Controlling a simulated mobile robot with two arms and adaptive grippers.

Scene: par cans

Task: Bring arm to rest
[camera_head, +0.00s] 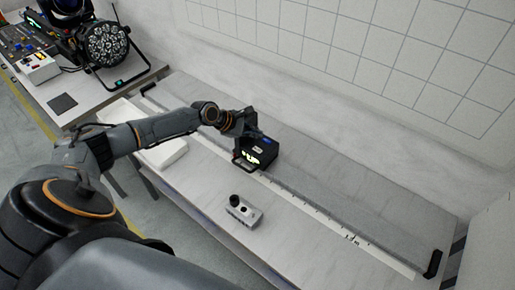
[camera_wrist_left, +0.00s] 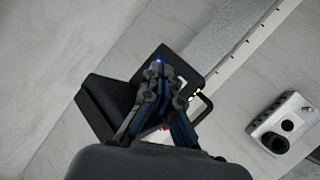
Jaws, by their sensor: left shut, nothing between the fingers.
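My left arm comes in from the left in the head view and reaches over the table. My left gripper (camera_head: 252,130) is shut with nothing between its fingers. It is at a black box-shaped device (camera_head: 262,154) with a handle, which stands on the table. In the left wrist view the closed fingers (camera_wrist_left: 162,82) show in front of the black device (camera_wrist_left: 108,100), covering part of it. I cannot tell whether the fingers touch it. My right gripper is not in view.
A small grey box with black knobs (camera_head: 243,210) sits nearer on the table (camera_head: 300,245). A long ruled strip (camera_head: 330,228) runs along the table. A round multi-lens lamp (camera_head: 104,44) and a mixing console (camera_head: 20,42) stand at the upper left. The table's right part is mostly clear.

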